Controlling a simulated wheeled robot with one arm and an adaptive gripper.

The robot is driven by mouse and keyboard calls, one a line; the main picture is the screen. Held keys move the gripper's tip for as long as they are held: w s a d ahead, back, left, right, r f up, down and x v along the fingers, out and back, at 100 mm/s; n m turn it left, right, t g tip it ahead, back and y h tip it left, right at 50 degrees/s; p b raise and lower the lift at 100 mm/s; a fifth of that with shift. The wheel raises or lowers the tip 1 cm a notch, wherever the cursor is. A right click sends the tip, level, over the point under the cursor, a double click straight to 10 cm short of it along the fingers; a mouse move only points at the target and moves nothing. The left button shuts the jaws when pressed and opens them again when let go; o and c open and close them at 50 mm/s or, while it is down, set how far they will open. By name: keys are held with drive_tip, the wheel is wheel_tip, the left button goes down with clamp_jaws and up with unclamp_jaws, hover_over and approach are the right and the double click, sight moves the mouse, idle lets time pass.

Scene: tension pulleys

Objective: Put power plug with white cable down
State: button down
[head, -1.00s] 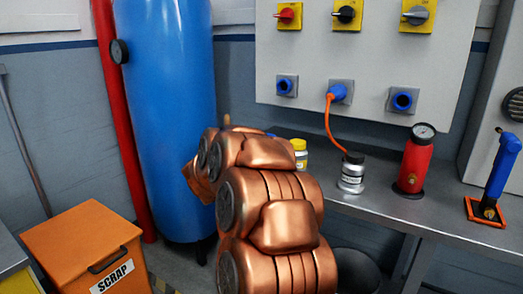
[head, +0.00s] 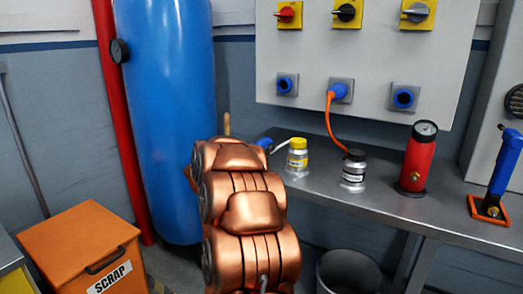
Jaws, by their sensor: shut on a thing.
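The blue power plug (head: 264,143) shows just right of my copper arm, over the back left end of the grey bench. Its white cable (head: 281,144) runs right to a silver jar with a yellow cap (head: 297,157). My arm stands in front of the bench's left end and hides my gripper and part of the plug. I cannot tell whether the plug touches the bench.
On the bench (head: 385,203) stand a black-capped jar (head: 354,170) with an orange cable up to a wall socket (head: 340,92), a red cylinder with a gauge (head: 418,160) and a blue tool (head: 503,165). A blue tank (head: 165,110) stands left of the bench.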

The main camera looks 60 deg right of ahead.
drive_tip(key=shift+r, duration=0.15)
drive_tip(key=shift+f, duration=0.65)
drive_tip(key=shift+c, duration=2.1)
unclamp_jaws()
drive_tip(key=shift+r, duration=0.55)
drive_tip(key=shift+a+r, duration=0.2)
drive_tip(key=shift+a, duration=0.05)
drive_tip(key=a+p, duration=0.2)
drive_tip(key=a, duration=0.9)
drive_tip(key=shift+s+a, duration=0.25)
drive_tip(key=shift+s, duration=0.05)
drive_tip(key=shift+f, duration=0.15)
